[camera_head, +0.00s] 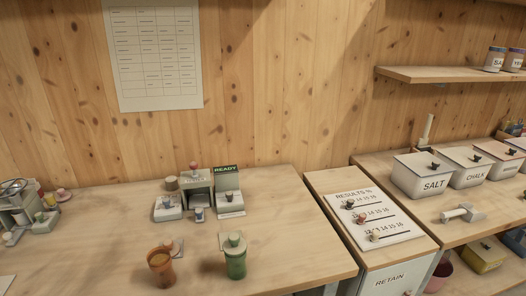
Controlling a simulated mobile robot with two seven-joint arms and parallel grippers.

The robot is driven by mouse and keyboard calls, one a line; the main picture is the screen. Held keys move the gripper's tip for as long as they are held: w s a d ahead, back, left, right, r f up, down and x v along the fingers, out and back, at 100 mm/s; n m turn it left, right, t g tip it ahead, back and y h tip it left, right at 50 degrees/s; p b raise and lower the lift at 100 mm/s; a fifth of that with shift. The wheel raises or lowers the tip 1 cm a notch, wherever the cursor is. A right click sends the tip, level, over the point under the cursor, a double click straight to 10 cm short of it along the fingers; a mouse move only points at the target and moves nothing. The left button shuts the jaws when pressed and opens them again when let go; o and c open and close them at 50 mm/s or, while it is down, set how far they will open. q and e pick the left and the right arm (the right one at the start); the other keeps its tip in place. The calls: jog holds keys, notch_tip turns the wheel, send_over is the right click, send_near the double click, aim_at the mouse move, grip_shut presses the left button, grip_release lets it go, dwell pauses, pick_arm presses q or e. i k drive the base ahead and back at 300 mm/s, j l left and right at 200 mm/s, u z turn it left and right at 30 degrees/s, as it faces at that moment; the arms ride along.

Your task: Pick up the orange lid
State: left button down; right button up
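An orange jar (161,268) stands upright near the front edge of the wooden table; its top looks open. A small pale piece (168,244) lies just behind its rim. A green jar (235,262) stands to its right with a pale green cap-like piece (234,240) on or at its top. I cannot make out for certain which piece is the orange lid. A small reddish knob (194,165) tops the grey device at the back, and a pinkish-orange round piece (62,194) sits at the far left. Neither of my grippers is in view.
A grey device (198,183) with a READY sign (226,171) stands behind the jars. Another device (24,204) is at the left. A results board (370,217) and labelled bins (428,178) are at the right. The table right of the green jar is clear.

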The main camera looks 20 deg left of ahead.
aim_at(174, 248)
jog(key=u, duration=1.35)
jog(key=j, duration=0.2)
